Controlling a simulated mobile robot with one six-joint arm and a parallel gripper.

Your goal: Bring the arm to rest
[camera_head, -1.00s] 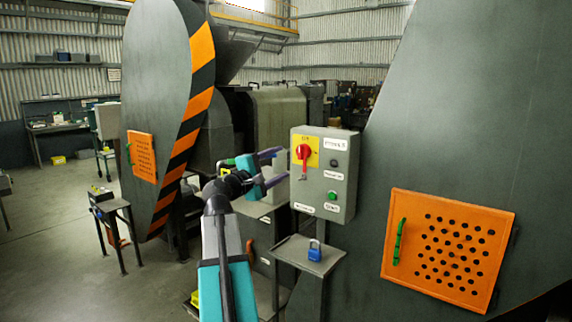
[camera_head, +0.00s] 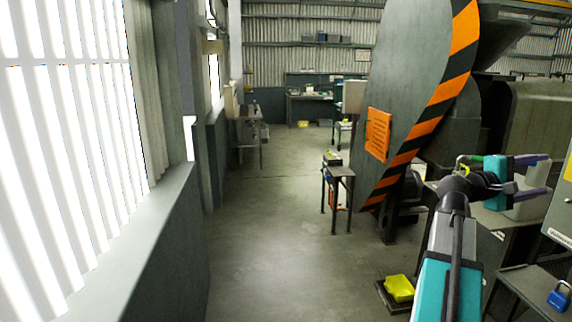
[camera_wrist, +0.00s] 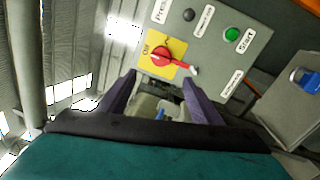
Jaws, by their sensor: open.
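My gripper (camera_head: 537,176) is at the right of the head view, at the end of my teal and grey arm. Its purple fingers are spread apart and point right, with nothing between them. In the wrist view my gripper (camera_wrist: 165,98) shows its two fingers with a clear gap. Ahead of it, the grey control box (camera_wrist: 205,50) carries a red rotary switch (camera_wrist: 165,56) on a yellow plate and a green button (camera_wrist: 232,34). In the head view only a strip of that box (camera_head: 561,215) shows at the right edge.
A blue padlock (camera_head: 559,296) sits on a small shelf (camera_head: 530,283) below the box. A yellow item (camera_head: 399,288) lies low beside my arm. A large grey guard with orange stripes (camera_head: 400,90) stands ahead. The floor (camera_head: 265,230) is open in the middle; a windowed wall (camera_head: 150,240) runs along the left.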

